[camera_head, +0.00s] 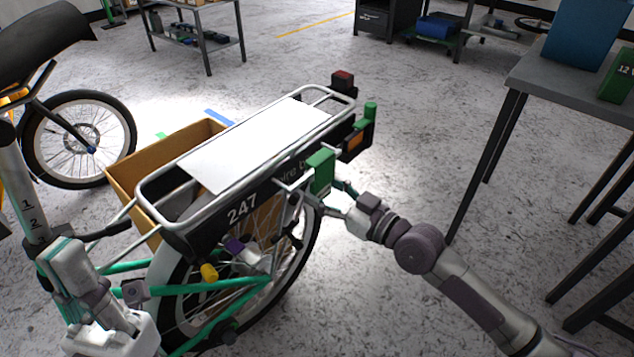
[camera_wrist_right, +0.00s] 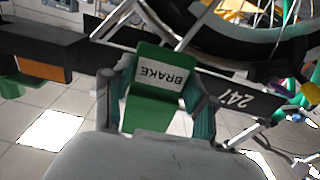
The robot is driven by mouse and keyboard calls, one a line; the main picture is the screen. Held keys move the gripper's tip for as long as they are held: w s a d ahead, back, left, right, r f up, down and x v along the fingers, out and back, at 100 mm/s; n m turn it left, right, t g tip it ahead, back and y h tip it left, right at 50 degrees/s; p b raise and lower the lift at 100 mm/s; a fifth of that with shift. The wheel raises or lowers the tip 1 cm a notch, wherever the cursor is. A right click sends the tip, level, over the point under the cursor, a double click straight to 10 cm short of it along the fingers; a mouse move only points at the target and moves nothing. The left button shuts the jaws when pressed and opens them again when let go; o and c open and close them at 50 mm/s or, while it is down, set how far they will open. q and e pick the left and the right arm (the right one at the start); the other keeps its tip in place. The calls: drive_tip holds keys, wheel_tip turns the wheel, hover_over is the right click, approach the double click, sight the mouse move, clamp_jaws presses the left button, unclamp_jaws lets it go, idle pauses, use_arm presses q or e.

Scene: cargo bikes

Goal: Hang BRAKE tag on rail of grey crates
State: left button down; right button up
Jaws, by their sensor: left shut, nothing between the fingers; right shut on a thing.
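The green BRAKE tag (camera_head: 320,172) is held by my right gripper (camera_head: 327,197) beside the right side of the bike's rear rack. In the right wrist view the tag (camera_wrist_right: 153,110) sits between the two fingers of the gripper (camera_wrist_right: 158,97), its white label upside down. The tag is close to the dark side panel numbered 247 (camera_head: 242,208); I cannot tell whether they touch. My left gripper (camera_head: 68,255) is shut and empty at the lower left, near the bike frame. I cannot make out grey crates or their rail.
A white sheet (camera_head: 255,150) lies on the rack (camera_head: 165,180). A cardboard box (camera_head: 128,166) stands behind it. Another green piece (camera_head: 370,110) is by the orange reflector (camera_head: 356,142). A grey table (camera_head: 555,85) stands at right. Floor between rack and table is clear.

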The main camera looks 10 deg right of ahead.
drive_tip(key=v, duration=0.7)
idle(0.6)
idle(0.5)
